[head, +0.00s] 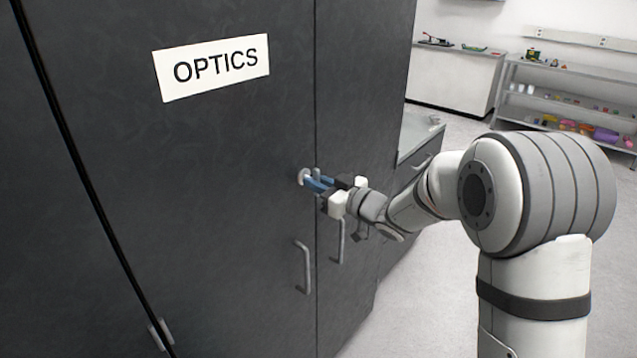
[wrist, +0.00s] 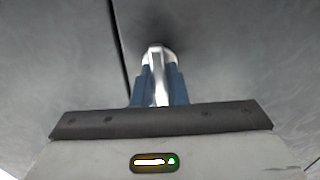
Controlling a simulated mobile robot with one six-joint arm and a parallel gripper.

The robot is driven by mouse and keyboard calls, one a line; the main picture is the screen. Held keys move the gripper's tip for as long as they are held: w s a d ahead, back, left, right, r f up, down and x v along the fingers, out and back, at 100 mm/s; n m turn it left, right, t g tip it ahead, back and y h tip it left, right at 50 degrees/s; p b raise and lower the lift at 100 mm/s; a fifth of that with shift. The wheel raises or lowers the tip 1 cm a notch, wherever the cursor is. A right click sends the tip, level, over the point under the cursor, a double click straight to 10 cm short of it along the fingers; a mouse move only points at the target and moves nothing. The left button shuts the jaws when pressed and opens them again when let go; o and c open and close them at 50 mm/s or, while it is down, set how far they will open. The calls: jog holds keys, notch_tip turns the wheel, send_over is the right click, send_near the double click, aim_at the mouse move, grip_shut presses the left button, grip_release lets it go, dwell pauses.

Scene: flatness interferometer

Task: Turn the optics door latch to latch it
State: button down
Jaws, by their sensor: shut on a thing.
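The dark grey optics door (head: 225,150) carries a white OPTICS label (head: 213,67) and looks closed. The latch, a pale metal piece with a round base, sits near the door's right edge by the seam; its base shows in the head view (head: 303,177). In the wrist view the latch (wrist: 156,75) is a silver bar pointing toward me from the door face, between the blue fingers. My gripper (head: 318,184) is shut on the latch, and its fingertips also show in the wrist view (wrist: 158,85). The fingers hide part of the latch, and its exact turn angle is hard to tell.
Two vertical bar handles, one on the optics door (head: 303,267) and one on the adjoining door (head: 341,241), sit below my gripper. A counter (head: 420,135) stands beyond the cabinet. Shelves (head: 560,95) stand at the back right. Open floor (head: 420,300) lies right of the cabinet.

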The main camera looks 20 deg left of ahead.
jog(key=shift+f, duration=0.15)
jog(key=c, duration=1.5)
grip_release()
jog(key=shift+o, duration=0.2)
jog(key=b+v, duration=0.2)
jog(key=v, duration=0.5)
jog(key=shift+s+d, duration=0.15)
jog(key=shift+d, duration=0.15)
